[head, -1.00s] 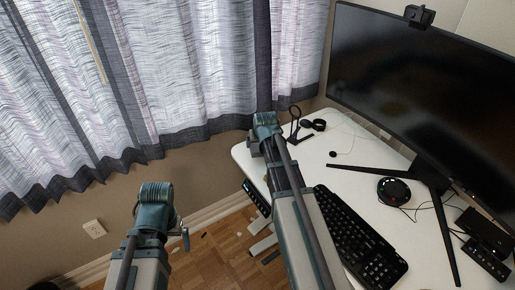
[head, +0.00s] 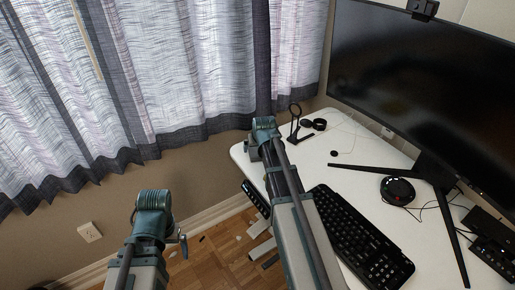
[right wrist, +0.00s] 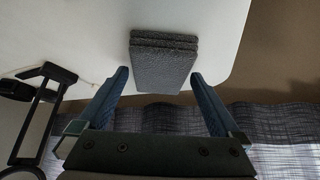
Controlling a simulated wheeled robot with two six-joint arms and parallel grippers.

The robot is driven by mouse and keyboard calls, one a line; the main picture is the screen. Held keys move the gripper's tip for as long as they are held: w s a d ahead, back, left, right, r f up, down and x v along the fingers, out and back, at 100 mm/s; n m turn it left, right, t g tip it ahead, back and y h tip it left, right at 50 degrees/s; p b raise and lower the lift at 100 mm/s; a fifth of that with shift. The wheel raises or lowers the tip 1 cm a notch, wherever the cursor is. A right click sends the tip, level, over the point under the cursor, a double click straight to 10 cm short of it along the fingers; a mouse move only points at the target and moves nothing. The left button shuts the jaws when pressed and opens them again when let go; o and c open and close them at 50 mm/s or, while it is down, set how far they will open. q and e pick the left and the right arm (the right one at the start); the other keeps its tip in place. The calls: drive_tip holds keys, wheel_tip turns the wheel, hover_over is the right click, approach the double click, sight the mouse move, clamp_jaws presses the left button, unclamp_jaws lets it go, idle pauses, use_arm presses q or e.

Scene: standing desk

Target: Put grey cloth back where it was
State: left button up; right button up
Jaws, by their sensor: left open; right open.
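The grey cloth (right wrist: 162,62) is a folded, layered block lying on the white desk (right wrist: 230,20), near its edge, in the right wrist view. My right gripper (right wrist: 160,76) is open, with one blue finger on each side of the cloth and a gap at both sides. I cannot tell how high the fingertips are above the desk. In the head view my right gripper (head: 251,150) is at the desk's left corner, and its arm hides the cloth. My left gripper (head: 183,243) is open and empty, left of the desk above the floor.
A black keyboard (head: 360,240) lies right of my right arm. A small black stand (head: 296,122) and a dark ring-shaped item (head: 319,125) stand behind the gripper. A monitor (head: 425,90) and a round black device (head: 397,190) are at the right. Curtains (head: 180,75) hang behind.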

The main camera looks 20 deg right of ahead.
drive_tip(key=shift+r, duration=0.1)
drive_tip(key=p+v, duration=1)
drive_tip(key=v, duration=0.2)
drive_tip(key=b+x, duration=1)
drive_tip(key=x, duration=0.2)
idle(0.4)
